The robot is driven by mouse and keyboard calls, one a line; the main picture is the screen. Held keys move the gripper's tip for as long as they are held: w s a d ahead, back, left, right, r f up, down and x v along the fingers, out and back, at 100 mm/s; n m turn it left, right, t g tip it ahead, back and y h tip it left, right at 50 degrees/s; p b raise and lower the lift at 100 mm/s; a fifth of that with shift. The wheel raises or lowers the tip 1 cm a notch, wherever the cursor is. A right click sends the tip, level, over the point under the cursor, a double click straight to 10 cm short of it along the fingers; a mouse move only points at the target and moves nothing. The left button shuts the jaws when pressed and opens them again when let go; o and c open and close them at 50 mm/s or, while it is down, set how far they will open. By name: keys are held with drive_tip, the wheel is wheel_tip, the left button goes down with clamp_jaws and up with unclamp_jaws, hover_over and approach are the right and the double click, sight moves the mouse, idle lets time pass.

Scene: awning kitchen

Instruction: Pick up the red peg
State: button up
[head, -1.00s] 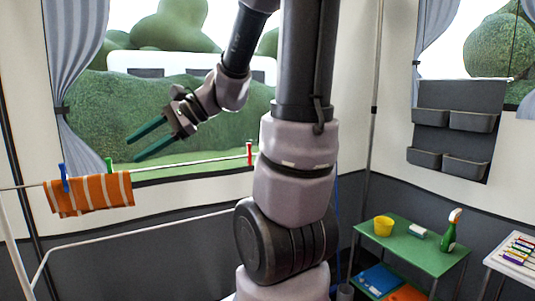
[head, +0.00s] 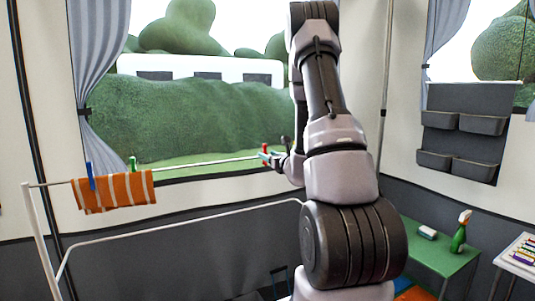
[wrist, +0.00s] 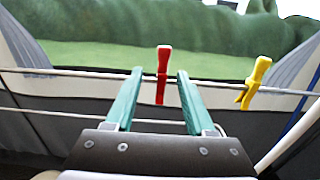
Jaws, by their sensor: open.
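The red peg (wrist: 162,74) is clipped upright on the drying-rack line. In the wrist view it shows between the two green fingers of my gripper (wrist: 159,76), a little beyond or level with their tips; the exact depth is hard to tell. My gripper is open, with a gap on both sides of the peg. In the head view the peg (head: 265,150) is small and partly covered by my gripper (head: 267,156), which is at the line left of my arm.
A yellow peg (wrist: 257,82) is on the line to the right. At the left end hang an orange striped cloth (head: 115,191), a blue peg (head: 90,175) and a green peg (head: 132,163). A green table (head: 440,256) with a spray bottle (head: 460,232) stands at right.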

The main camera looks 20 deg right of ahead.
drive_tip(key=w, duration=0.7)
clamp_jaws()
